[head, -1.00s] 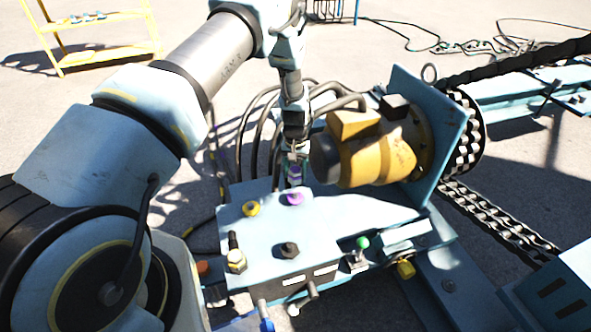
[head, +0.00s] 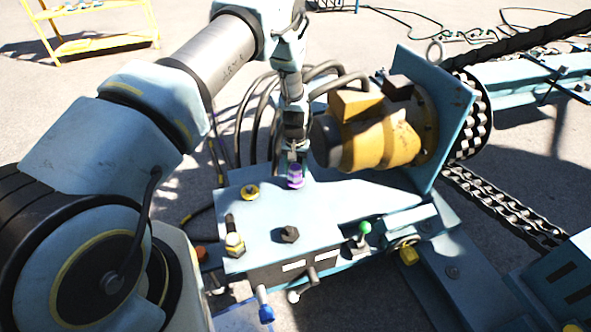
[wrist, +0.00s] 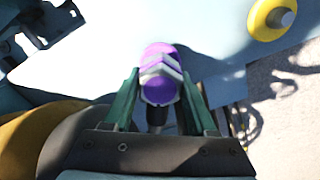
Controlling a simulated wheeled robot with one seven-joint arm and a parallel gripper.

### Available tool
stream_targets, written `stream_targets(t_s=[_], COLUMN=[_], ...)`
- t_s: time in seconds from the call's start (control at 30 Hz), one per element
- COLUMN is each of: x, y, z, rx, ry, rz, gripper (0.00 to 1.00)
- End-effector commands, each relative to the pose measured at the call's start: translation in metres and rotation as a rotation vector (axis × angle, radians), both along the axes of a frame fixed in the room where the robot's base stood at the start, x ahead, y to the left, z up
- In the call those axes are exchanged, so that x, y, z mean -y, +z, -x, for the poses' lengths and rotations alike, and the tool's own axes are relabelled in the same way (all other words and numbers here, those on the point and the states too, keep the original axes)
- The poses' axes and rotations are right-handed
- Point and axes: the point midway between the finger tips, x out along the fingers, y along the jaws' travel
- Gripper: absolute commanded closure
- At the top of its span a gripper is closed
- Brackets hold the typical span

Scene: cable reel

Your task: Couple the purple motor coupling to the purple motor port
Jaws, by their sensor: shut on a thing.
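The purple motor coupling (head: 296,170) is a purple cylinder with a metal collar, upright in my gripper (head: 294,153). In the wrist view the coupling (wrist: 160,77) sits between the two green fingers of my gripper (wrist: 159,97), which are shut on it. It stands right over the spot of the purple motor port (head: 296,184) on the light blue block (head: 340,205). Its lower end appears to meet the port. The port is mostly hidden under the coupling, so I cannot tell how deep it is seated.
The yellow motor (head: 365,135) stands close on the right, against a blue plate (head: 450,110). Dark hoses (head: 245,120) loop behind.

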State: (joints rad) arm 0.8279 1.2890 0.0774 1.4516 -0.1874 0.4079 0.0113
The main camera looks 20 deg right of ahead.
Motion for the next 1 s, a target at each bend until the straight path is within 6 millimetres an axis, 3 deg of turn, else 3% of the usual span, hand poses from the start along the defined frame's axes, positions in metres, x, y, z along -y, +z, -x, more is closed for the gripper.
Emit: stream_targets(t_s=[1.0], x=[-0.0005], y=[-0.0073], z=[0.0005], rx=[0.001], ry=[0.0], rz=[0.001], gripper=[1.0])
